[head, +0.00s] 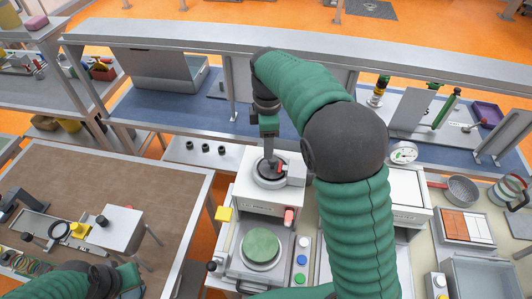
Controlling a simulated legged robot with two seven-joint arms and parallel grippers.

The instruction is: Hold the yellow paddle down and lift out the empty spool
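A yellow square tab (223,213), which looks like the yellow paddle, sticks out at the left side of the white machine. Nothing touches it. A round grey spool-like part (270,172) sits on top of the machine; whether it is the empty spool is unclear.
The white machine (254,190) has a green round pad (261,246) in front and coloured buttons beside it. A pan (463,190) lies at the right.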

